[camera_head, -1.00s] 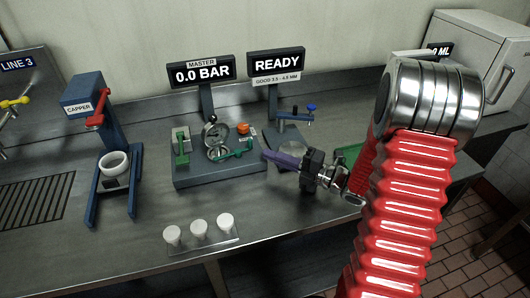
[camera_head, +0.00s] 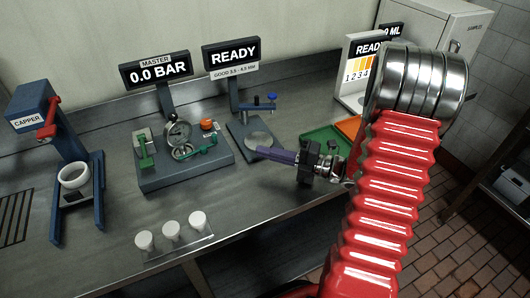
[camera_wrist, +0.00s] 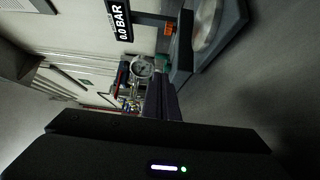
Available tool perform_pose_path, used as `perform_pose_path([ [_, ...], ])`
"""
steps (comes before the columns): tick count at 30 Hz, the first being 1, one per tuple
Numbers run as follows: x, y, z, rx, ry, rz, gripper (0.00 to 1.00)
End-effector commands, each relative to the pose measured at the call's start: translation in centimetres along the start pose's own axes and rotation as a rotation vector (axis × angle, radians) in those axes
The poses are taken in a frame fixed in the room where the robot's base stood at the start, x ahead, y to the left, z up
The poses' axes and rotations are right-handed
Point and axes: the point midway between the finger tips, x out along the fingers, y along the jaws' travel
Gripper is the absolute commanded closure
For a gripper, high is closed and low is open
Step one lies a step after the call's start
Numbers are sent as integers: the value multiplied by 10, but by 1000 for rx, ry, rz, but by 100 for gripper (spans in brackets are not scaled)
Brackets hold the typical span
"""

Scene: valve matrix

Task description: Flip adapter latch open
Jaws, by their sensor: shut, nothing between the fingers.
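The master gauge station (camera_head: 185,176) is a grey block on the bench with a round dial gauge (camera_head: 179,134) on it. A green upright lever (camera_head: 146,158) stands at its left and a green handle (camera_head: 197,149) lies at its right; I cannot tell which is the adapter latch. The gauge also shows in the wrist view (camera_wrist: 143,68). My gripper (camera_head: 260,151) has purple fingers, shut and empty, pointing left toward the station. It is apart from the station, to its right, near the torque stand's round plate. The fingers (camera_wrist: 160,82) also show in the wrist view.
The torque stand (camera_head: 252,128) with a blue knob is just behind my gripper. Green (camera_head: 318,138) and orange (camera_head: 350,128) trays lie to the right. A capper (camera_head: 60,150) stands at left. Several white cups (camera_head: 171,230) are on a plate in front.

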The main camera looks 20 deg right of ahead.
Motion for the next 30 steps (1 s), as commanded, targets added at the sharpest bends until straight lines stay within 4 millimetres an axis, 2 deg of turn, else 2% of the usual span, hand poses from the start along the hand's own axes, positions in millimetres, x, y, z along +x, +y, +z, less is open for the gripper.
perform_pose_path([
  [6, 4, 3, -6, -33, 21, -12, 100],
  [11, 16, 12, -29, -161, 109, -56, 100],
  [20, 39, 28, -112, -653, 441, -169, 100],
  [24, 39, 32, -148, -908, 613, -195, 100],
  [30, 30, 34, -188, -1278, 863, -200, 100],
])
